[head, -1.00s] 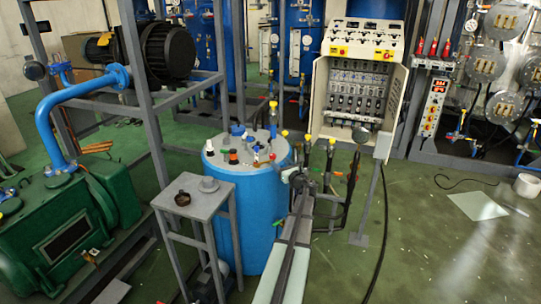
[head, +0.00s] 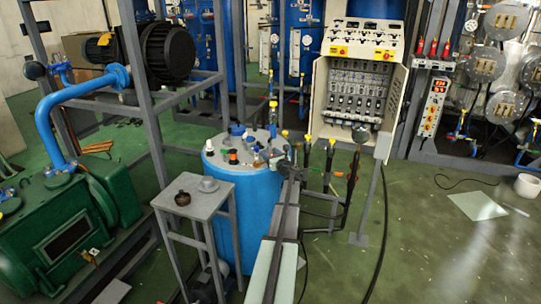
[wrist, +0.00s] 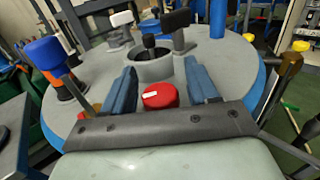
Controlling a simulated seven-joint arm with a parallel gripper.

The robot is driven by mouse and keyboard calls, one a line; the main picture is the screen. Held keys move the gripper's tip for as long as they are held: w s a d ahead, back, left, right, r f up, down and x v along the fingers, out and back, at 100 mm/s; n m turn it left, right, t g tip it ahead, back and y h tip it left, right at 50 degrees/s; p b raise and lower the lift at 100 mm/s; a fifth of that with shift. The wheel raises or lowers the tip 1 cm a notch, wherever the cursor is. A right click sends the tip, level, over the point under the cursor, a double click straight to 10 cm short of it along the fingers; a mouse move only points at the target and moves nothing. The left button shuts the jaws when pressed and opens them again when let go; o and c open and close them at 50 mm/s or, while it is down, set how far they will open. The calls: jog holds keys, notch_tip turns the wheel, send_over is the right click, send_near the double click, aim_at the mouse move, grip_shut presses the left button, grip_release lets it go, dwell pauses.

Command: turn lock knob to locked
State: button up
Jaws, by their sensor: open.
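My gripper (wrist: 164,76) is open and empty in the wrist view, its two blue fingers reaching over a round grey lid (wrist: 75,92). A red knob (wrist: 160,95) shows between the fingers, closer to the palm than their tips. A black knob (wrist: 149,42) stands in a grey ring (wrist: 150,68) just beyond the fingertips. A black-topped handle (wrist: 176,18) and a white-topped one (wrist: 121,18) stand by the ring. I cannot tell which one is the lock knob. In the head view, my gripper is at the right edge of the blue vessel (head: 243,215), its fingers too small to read.
A blue-capped fitting (wrist: 46,53) stands at the lid's left. A dark-handled valve with a yellow top (wrist: 290,62) is close on the right. In the head view, a small grey table (head: 207,203) stands in front of the vessel and a control panel (head: 355,85) behind it.

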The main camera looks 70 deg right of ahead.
jog(key=c, duration=0.9)
jog(key=shift+c, duration=0.2)
jog(key=shift+m+g+h, duration=0.3)
jog(key=shift+h, duration=0.1)
jog(key=shift+s+d+m+g+h, duration=0.1)
jog(key=shift+s+m+g+h, duration=0.05)
jog(key=shift+m+g+h, duration=0.4)
jog(key=o, duration=0.9)
jog(key=shift+o, duration=0.2)
